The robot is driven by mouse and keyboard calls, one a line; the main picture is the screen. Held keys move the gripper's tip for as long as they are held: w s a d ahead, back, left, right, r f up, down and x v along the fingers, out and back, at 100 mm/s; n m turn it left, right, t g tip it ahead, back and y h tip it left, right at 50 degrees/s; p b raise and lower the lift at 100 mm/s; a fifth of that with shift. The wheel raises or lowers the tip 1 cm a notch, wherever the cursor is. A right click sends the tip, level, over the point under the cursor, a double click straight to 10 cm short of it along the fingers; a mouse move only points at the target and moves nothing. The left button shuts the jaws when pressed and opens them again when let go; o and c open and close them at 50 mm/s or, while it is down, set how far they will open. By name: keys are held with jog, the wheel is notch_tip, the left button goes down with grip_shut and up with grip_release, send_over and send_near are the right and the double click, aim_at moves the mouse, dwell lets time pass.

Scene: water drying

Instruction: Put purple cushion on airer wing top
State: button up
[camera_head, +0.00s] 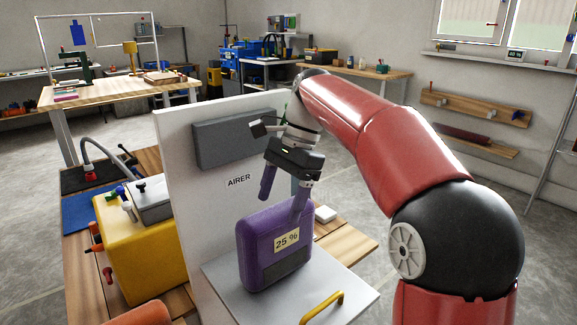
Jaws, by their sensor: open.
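The purple cushion (262,243) is a thick, block-like piece with a "25 %" label and a dark patch low on its front. It stands upright on a light grey plate (224,274) that has a yellow handle (322,308). The plate adjoins the upright white panel marked AIRER (180,170). My gripper (283,196) is open and points down at the cushion's top edge. One finger overlaps the cushion's upper right in the picture; the other ends near its top edge at the left. I cannot tell whether either touches it.
A dark grey pad (233,139) is on the white panel's upper part. A yellow machine (150,250) stands left of the panel on a wooden bench. A small white block (325,214) lies right of the cushion. Wooden tables stand at the back, with open floor between.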

jog(key=p+v, duration=0.1)
jog(key=v, duration=0.6)
jog(key=shift+p, duration=0.4)
jog(key=s+d+f+n+t+h, duration=0.1)
jog(key=s+d+f+n+t, duration=0.3)
jog(key=s+f, duration=0.4)
jog(key=s+d+f+n+t+h, duration=0.2)
jog(key=s+d+f+n+t, duration=0.2)
jog(key=s, duration=1)
notch_tip(320, 180, down, 4)
jog(key=d+n, duration=0.2)
jog(key=n, duration=0.1)
jog(key=shift+s+d+h, duration=0.15)
jog(key=shift+d+h, duration=0.1)
jog(key=shift+h, duration=0.05)
